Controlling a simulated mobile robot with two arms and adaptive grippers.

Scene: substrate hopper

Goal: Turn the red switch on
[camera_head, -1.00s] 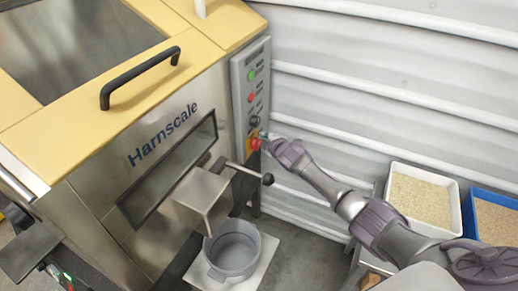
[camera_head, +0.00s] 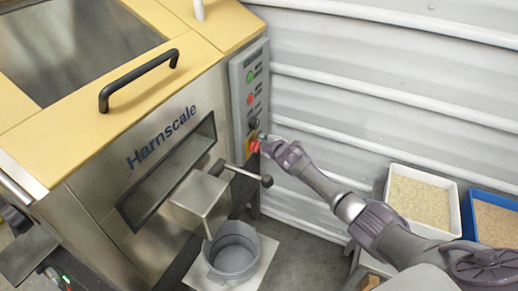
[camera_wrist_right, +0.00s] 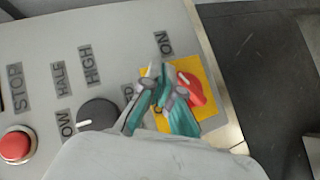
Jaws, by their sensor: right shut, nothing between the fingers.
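The red switch (camera_wrist_right: 190,92) is a red rotary knob on a yellow plate (camera_wrist_right: 209,72), with an ON label (camera_wrist_right: 166,43) beside the plate in the right wrist view. In the head view the red switch (camera_head: 253,146) is low on the grey control panel (camera_head: 238,85). My right gripper (camera_wrist_right: 158,80) is shut and empty. Its fingers overlap the knob's left side in the wrist view and hide part of it; I cannot tell whether they touch it. In the head view my right gripper (camera_head: 263,139) is at the panel's lower edge. My left gripper is not in view.
A black selector dial (camera_wrist_right: 98,114) and a red STOP button (camera_wrist_right: 15,146) share the panel. A lever with a black ball (camera_head: 267,181) sticks out below. A grey pot (camera_head: 233,252) stands under the chute. White (camera_head: 456,200) and blue (camera_head: 468,222) bins stand right.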

